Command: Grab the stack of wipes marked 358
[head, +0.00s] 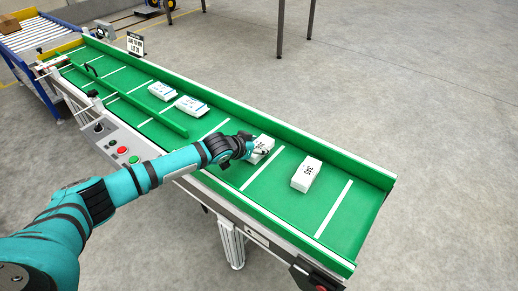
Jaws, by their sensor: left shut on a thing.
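My left gripper (257,151) is shut on a white stack of wipes (265,141) on the green conveyor belt (276,185). The black number on this stack is partly hidden by the gripper and too small to read surely. A second white stack (307,174) lies to its right, apart from it, with a black number that looks like 345. Two more white packs with blue print, one at the left (162,91) and one beside it (191,105), lie farther up the belt. My right gripper is not in view.
A green guide rail (135,104) runs along the belt's upper part. A small sign (135,43) stands at the far edge. A control box (112,140) with red and green buttons is on the near side. A roller conveyor (30,45) adjoins at the far left.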

